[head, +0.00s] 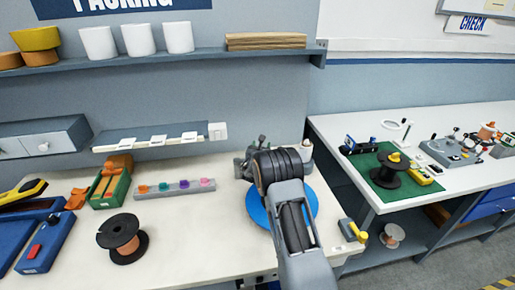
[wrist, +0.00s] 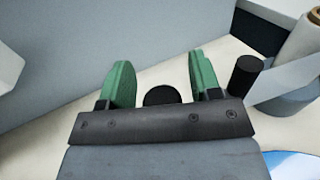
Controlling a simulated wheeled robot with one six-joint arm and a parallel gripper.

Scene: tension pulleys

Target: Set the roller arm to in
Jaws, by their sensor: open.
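My gripper (wrist: 160,70) shows in the wrist view with its two green fingers apart. A dark rounded piece (wrist: 160,95) shows between the finger bases; I cannot tell whether it is the roller arm's knob or part of my gripper. A black upright cylinder (wrist: 246,75) stands just right of the right finger. In the head view my arm covers most of the device at the back of the bench. Only some grey parts (head: 243,166) show left of it, and a blue disc (head: 260,212) shows under it. I cannot make out the roller arm or its setting.
A pale spool (wrist: 302,42) stands at the right in the wrist view, near a grey wall. In the head view, a black spool (head: 122,238), a strip with coloured knobs (head: 175,189) and a green tray (head: 111,186) lie to the left. A yellow-handled switch (head: 353,230) sits at the bench's right edge.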

